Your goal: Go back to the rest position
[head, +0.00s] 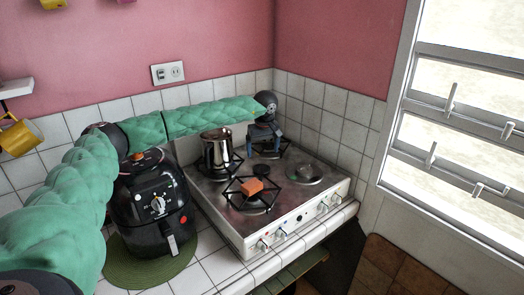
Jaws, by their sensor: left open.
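My left arm in its green sleeve reaches from the left across above the black air fryer to the stove (225,208). My left gripper (263,148) is at its end, over the back of the stove, pointing down with its jaws open. I see nothing between its fingers. A shiny metal pot (217,152) stands upright at the stove's back left, left of the gripper and apart from it. My right gripper is not in view.
The black air fryer (150,205) stands on a round green mat (125,262), beneath my left arm. An orange block (252,185) sits on the front burner. A round metal lid-like piece (305,172) lies at the stove's right. Tiled walls close off the back; a window (455,120) is at the right.

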